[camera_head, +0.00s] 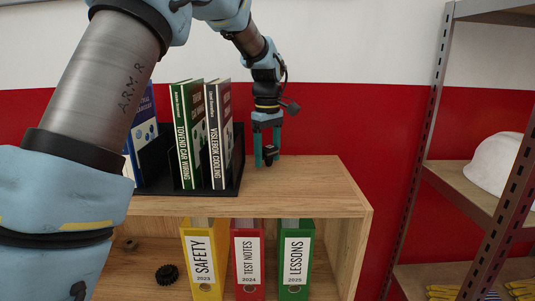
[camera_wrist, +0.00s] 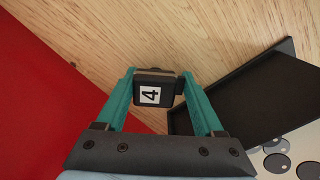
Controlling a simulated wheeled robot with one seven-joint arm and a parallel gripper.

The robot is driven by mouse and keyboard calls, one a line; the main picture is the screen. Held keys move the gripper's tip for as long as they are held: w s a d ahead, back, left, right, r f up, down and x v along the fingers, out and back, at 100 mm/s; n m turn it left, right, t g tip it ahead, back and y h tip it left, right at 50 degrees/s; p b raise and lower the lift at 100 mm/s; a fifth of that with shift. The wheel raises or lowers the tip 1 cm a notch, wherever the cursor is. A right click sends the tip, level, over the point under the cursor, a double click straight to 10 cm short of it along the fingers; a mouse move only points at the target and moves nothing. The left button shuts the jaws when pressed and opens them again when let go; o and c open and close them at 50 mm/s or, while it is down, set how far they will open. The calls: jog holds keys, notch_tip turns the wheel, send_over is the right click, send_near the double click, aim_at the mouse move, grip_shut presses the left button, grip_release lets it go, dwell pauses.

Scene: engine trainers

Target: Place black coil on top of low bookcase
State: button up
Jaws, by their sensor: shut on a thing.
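My gripper (camera_head: 268,157) is shut on the black coil (camera_head: 269,152), a small dark block. In the wrist view the coil (camera_wrist: 153,91) shows a white label with "4" between the teal fingers of my gripper (camera_wrist: 157,85). The gripper points down over the wooden top of the low bookcase (camera_head: 305,176), right of the black book holder. The coil is at or just above the top; I cannot tell whether it touches. The wood of the top (camera_wrist: 170,35) fills much of the wrist view.
A black book holder (camera_head: 238,165) with several upright books stands left of the gripper, close by. Binders (camera_head: 204,262) and a black gear-like part (camera_head: 167,274) are on the shelf below. A metal rack with a white helmet (camera_head: 497,163) stands at right. The top's right end is clear.

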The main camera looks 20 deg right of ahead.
aim_at(268, 148)
jog(key=shift+f, duration=0.1)
jog(key=o, duration=1.5)
notch_tip(268, 148, up, 12)
jog(key=shift+r+b, duration=0.15)
jog(key=shift+b, duration=0.7)
jog(key=shift+r, duration=0.1)
